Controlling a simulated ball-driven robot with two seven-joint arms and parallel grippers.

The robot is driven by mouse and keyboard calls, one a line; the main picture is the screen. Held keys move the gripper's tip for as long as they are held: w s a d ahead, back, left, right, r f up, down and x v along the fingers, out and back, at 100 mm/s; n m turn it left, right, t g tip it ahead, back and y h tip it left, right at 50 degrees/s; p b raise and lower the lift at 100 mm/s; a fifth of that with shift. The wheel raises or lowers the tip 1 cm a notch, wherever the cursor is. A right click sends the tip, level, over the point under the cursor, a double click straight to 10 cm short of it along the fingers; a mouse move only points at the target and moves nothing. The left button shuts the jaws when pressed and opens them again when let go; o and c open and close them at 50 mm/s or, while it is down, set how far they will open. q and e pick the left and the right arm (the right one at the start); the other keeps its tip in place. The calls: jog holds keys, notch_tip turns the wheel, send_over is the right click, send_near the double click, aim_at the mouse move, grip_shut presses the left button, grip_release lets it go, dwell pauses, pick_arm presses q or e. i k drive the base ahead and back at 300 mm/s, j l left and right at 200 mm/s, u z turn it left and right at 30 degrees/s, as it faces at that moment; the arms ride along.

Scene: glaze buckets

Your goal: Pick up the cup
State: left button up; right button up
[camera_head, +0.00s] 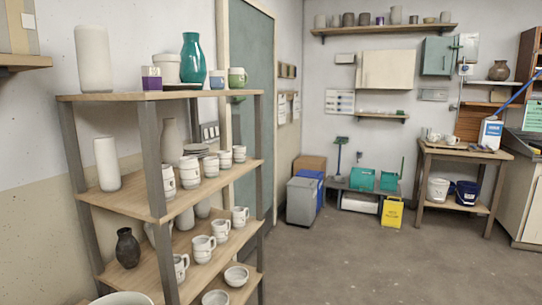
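Several white cups (189,173) stand in a row on the middle board of the wooden shelf unit (140,200) at the left. Several white mugs with handles (203,249) stand in a row on the board below. A white and green cup (237,78) and a small bluish cup (217,80) are on the top board. A few small pale cups (452,140) sit on the far table at the right. Which cup is meant cannot be told. Neither of my grippers is in view.
The shelf's metal posts (156,165) stand in front of parts of the boards. A teal vase (193,58), white cylinders and a dark jug (127,248) share the shelves. Bins (302,201) and a yellow sign (392,214) stand by the back wall. The middle floor is clear.

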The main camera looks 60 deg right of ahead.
aim_at(239, 151)
jog(key=z, duration=1.6)
